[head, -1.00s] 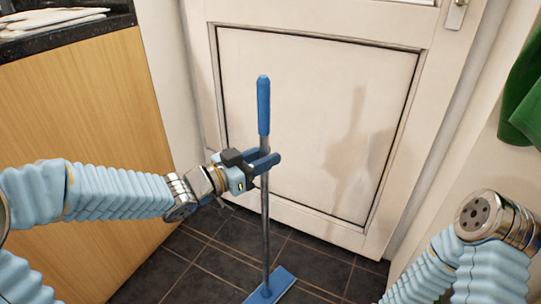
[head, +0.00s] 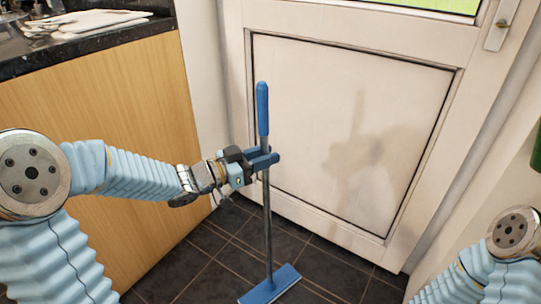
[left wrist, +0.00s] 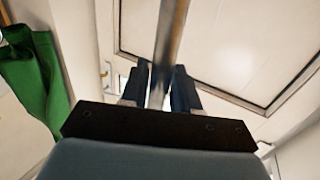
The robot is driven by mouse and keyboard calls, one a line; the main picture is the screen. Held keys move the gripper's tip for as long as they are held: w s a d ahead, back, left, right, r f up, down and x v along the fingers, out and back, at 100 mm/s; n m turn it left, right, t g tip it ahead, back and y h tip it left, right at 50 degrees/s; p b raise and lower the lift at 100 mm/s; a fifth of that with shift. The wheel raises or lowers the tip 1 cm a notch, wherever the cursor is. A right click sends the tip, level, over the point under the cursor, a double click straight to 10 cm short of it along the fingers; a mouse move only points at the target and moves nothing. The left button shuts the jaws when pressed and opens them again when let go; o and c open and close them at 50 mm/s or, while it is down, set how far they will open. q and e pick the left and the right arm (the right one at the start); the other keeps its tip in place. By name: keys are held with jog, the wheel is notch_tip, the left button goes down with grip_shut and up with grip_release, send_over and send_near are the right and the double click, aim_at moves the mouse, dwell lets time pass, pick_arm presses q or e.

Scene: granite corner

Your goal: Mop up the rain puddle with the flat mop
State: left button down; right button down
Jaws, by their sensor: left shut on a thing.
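The flat mop stands nearly upright in the head view, with a blue grip, a grey metal pole (head: 267,215) and a flat blue head (head: 270,284) on the dark tiled floor. My left gripper (head: 265,159) is shut on the pole just below the blue grip. In the left wrist view the pole (left wrist: 171,35) passes between the two dark fingers (left wrist: 163,88). I cannot make out the rain puddle on the floor in either view. My right arm shows at the lower right of the head view, but its gripper is out of view.
A white door (head: 345,120) with a handle (head: 500,25) stands behind the mop. A wooden cabinet (head: 100,110) with a dark granite top (head: 90,40) is close on the left. Green cloth (left wrist: 38,80) hangs at the side. Dark floor tiles (head: 215,260) lie bare around the mop head.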

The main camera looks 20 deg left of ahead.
pick_arm(q)
jog(key=s+d+b, duration=0.3)
jog(key=d, duration=0.8)
jog(key=s+d+b, duration=0.4)
jog(key=d, duration=0.7)
jog(key=s+d+b, duration=0.4)
jog(key=d, duration=0.8)
jog(key=shift+f, duration=0.25)
dwell(1.3)
